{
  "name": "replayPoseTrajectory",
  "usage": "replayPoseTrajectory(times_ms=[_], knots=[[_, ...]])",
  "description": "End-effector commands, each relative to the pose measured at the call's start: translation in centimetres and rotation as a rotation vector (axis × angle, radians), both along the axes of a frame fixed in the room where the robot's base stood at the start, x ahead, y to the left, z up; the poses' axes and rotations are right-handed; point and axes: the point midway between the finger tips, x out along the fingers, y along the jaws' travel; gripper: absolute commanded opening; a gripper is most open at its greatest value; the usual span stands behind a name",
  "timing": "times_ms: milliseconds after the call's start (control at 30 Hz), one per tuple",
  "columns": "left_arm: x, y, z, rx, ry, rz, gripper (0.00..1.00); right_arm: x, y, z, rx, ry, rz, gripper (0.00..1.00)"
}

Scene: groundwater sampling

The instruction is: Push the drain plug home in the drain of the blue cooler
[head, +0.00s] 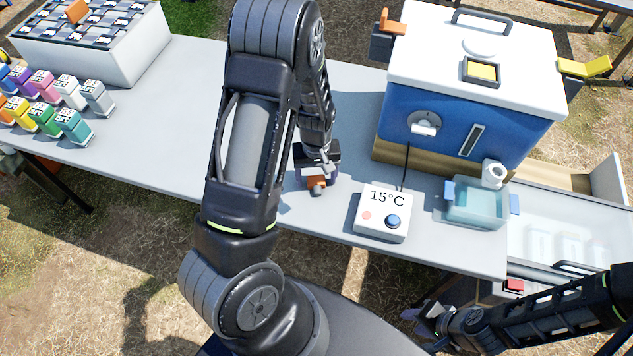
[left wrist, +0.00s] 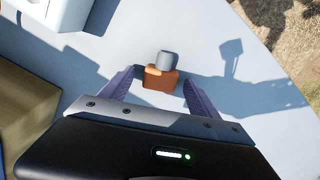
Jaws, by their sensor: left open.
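The drain plug, an orange block with a grey cylindrical end, lies on the table; it shows in the head view (head: 317,187) and the left wrist view (left wrist: 161,78). My left gripper (head: 318,168) is over it, open; in the left wrist view its fingers (left wrist: 158,76) stand on either side of the plug with gaps. The blue cooler (head: 455,143) with a white lid stands on a wooden base to the right. A white drain spout (head: 494,173) is low at its front right corner. My right gripper (head: 427,325) looks open and empty off the table's front edge.
A white 15°C display box (head: 382,212) with a cable stands right of the plug. A clear teal tray (head: 474,205) sits under the spout. Several coloured bottles (head: 45,110) and a white rack (head: 95,50) are at the left. The table's middle (head: 180,130) is clear.

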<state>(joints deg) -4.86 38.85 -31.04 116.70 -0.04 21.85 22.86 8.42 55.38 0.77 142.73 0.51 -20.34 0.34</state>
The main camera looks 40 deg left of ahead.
Motion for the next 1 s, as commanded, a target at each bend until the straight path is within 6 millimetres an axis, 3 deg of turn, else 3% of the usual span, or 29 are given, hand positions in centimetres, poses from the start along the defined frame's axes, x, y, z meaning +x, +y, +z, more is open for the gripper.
replayPoseTrajectory(times_ms=[333,1000], knots=[[-0.01,0.01,0.03,0.000,0.000,0.000,0.69,0.01,0.01,0.00,0.000,0.000,0.000,0.36],[-0.01,0.00,0.03,0.000,0.000,0.000,0.14,0.01,0.00,0.01,0.000,0.000,0.000,0.36]])
